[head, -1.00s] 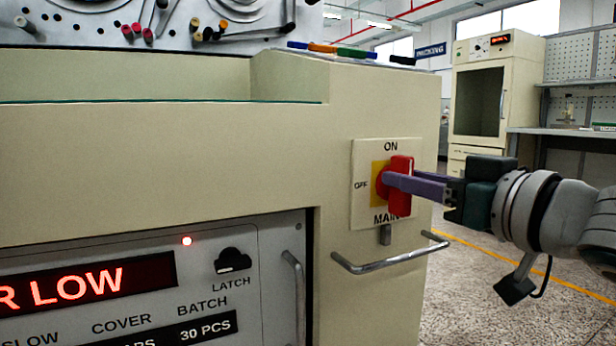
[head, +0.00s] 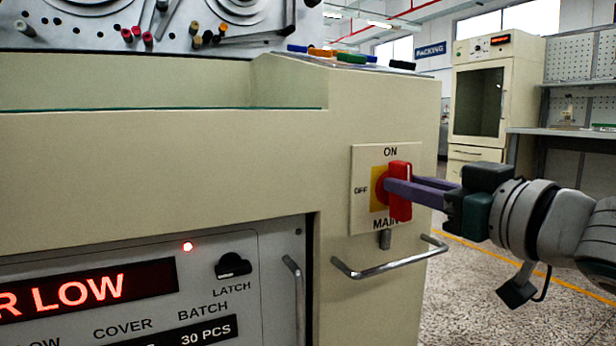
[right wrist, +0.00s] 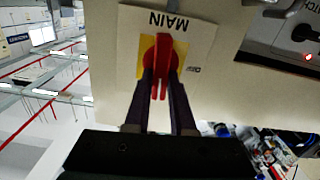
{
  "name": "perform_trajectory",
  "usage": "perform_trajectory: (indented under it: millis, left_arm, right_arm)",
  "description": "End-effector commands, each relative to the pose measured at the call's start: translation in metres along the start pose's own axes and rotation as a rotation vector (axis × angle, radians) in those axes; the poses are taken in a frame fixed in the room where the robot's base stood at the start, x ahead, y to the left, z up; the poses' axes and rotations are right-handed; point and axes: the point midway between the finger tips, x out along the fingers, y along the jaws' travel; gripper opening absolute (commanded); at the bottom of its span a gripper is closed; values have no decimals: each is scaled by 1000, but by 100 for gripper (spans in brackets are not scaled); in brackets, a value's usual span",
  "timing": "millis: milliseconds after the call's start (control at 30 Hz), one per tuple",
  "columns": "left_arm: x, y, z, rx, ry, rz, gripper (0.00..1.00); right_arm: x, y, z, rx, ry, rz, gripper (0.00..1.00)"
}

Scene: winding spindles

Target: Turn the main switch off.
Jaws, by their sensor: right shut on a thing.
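The main switch is a red rotary handle (head: 400,190) on a yellow square, set in a cream plate (head: 364,222) marked ON at the top, OFF at the left and MAIN below. The handle stands upright, with its white mark at the top by ON. My right gripper (head: 402,190) is shut on the handle, one purple finger on each side. In the right wrist view the red handle (right wrist: 160,68) sits between the two dark fingertips, and the plate appears upside down. My left gripper is not in view.
The control panel (head: 150,300) with a lit red display is at lower left. Open floor (head: 480,300) lies right of the cabinet.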

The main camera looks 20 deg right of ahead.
Motion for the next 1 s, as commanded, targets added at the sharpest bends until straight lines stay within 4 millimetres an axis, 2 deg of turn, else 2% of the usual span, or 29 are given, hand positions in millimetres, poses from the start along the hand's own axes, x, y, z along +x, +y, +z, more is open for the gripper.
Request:
perform_trajectory:
  millis: [400, 1000]
  left_arm:
    - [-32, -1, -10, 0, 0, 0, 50]
    - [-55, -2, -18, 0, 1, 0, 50]
  right_arm:
    - [0, -4, -3, -352, -2, 0, 0]
    - [0, -10, 3, -924, 1, -1, 0]
